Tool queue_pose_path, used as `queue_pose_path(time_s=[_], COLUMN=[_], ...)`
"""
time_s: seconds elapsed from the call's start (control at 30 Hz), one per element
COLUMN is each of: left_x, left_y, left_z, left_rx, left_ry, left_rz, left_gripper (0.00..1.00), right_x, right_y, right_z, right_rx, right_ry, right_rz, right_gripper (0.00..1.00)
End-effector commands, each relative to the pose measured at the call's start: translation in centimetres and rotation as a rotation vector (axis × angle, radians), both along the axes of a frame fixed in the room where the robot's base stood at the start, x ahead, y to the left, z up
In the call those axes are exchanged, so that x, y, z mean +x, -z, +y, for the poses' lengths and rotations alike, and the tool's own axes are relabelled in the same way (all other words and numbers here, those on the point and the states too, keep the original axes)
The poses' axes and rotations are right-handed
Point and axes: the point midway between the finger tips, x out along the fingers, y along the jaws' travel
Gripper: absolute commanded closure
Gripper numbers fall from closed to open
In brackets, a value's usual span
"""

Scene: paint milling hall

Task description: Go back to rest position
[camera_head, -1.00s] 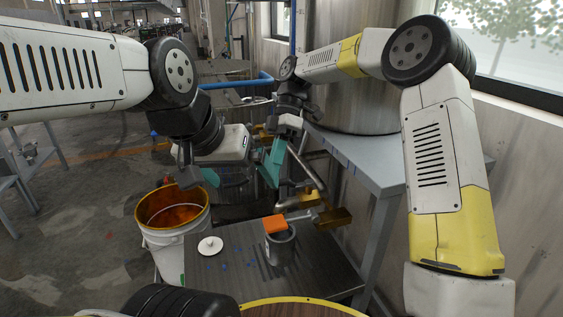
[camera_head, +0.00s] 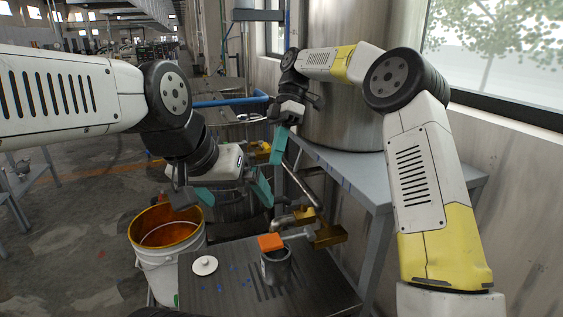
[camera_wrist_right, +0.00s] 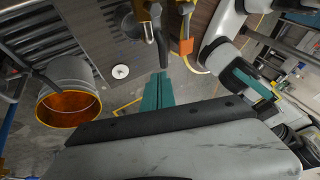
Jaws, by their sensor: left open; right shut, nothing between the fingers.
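My left gripper (camera_head: 233,193) is in the middle of the head view, with its two teal fingers spread apart and nothing between them. It hangs above and behind the small table, right of the bucket. My right gripper (camera_head: 279,147) is higher and farther back, beside the big metal tank. Its teal fingers are together and empty.
A white bucket (camera_head: 170,262) with orange inside stands left of the small dark table (camera_head: 225,290). On the table are a white lid (camera_head: 205,265) and a grey cup (camera_head: 277,268) under an orange block (camera_head: 271,242). A brass valve (camera_head: 328,234) and the tank (camera_head: 340,118) are close by.

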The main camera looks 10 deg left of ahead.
Motion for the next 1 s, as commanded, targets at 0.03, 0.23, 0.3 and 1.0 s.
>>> queue_pose_path(time_s=[0.03,0.23,0.3,1.0], left_x=[0.0,0.0,0.0,0.0], left_y=[0.0,0.0,0.0,0.0], left_z=[0.0,0.0,0.0,0.0], left_rx=[0.0,0.0,0.0,0.0], left_ry=[0.0,0.0,0.0,0.0], left_rz=[0.0,0.0,0.0,0.0], left_gripper=[0.0,0.0,0.0,0.0], right_x=[0.0,0.0,-0.2,-10.5], right_y=[0.0,0.0,-0.3,-5.7], right_z=[0.0,0.0,-0.1,-14.4], right_rx=[0.0,0.0,-0.009,-0.27], right_ry=[0.0,0.001,0.013,1.139], right_rz=[0.0,-0.001,-0.009,-0.39], right_gripper=[1.0,1.0,1.0,1.0])
